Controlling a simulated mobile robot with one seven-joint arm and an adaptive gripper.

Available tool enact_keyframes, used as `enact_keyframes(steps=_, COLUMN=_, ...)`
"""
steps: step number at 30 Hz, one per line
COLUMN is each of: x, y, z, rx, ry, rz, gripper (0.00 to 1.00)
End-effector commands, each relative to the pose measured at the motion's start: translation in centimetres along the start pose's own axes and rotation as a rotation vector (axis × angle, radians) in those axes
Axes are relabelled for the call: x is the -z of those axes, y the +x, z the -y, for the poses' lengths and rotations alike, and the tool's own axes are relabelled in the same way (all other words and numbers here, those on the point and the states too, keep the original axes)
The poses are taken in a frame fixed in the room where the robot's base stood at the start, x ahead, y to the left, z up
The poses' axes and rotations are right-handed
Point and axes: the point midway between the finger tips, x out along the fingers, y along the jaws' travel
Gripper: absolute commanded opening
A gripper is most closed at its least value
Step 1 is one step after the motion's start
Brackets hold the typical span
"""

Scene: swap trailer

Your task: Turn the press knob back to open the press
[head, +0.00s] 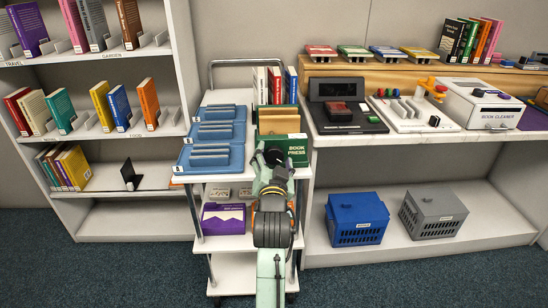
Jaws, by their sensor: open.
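The book press (298,152) is a green box with a "BOOK PRESS" label, on the right side of the cart's top. A tan block (278,124) stands at its back. My gripper (271,155) is right in front of the press and covers its left front part. The gripper is open, with no object seen in it. The press knob cannot be made out; my arm and gripper may hide it. Whether the gripper touches the press cannot be told at this size.
Blue book trays (212,159) fill the cart's left side. Upright books (275,85) stand at the cart's back. A purple box (223,218) sits on its lower shelf. A counter (405,137) with a book cleaner (483,105) is at right. A bookshelf (150,180) is at left.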

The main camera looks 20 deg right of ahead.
Motion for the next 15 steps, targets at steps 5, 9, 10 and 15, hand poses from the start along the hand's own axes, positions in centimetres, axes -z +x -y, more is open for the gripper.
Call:
enact_keyframes(steps=5, x=-0.05, y=0.12, z=-0.02, rx=0.0, ry=0.0, rz=0.0, gripper=0.64)
enact_keyframes(steps=9, x=-0.05, y=0.11, z=-0.02, rx=0.0, ry=0.0, rz=0.0, gripper=0.6)
enact_keyframes(steps=10, x=-0.05, y=0.1, z=-0.02, rx=0.0, ry=0.0, rz=0.0, gripper=0.58)
enact_keyframes(steps=15, x=-0.06, y=0.09, z=-0.02, rx=0.0, ry=0.0, rz=0.001, gripper=0.47)
